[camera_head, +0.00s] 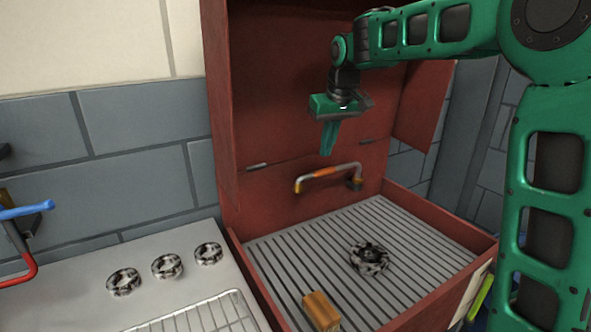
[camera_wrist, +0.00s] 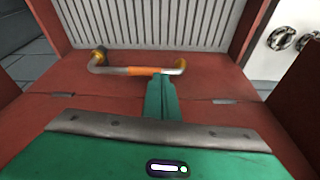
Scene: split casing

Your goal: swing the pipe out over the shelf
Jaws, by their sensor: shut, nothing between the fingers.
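The pipe (camera_head: 328,173) is a bent metal tube with an orange middle section, low by the back wall of the red casing. Its right end joins a round brass-coloured mount; its left end turns down to a yellowish tip. It also shows in the wrist view (camera_wrist: 145,70), with the mount at left. The shelf (camera_head: 290,250) is the grey slatted floor of the casing, and its slats show in the wrist view (camera_wrist: 160,22). My gripper (camera_head: 327,152) is shut and empty, pointing down just above the pipe. Its fingers (camera_wrist: 161,80) overlap the pipe's tip end in the wrist view; contact cannot be told.
A black-and-white knob (camera_head: 369,258) and a wooden block (camera_head: 321,311) sit on the shelf. Red side walls (camera_head: 440,215) border it. A stove top with several knobs (camera_head: 167,266) stands at left, with a blue-and-red tap (camera_head: 24,212) beyond. The shelf's middle-left is clear.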

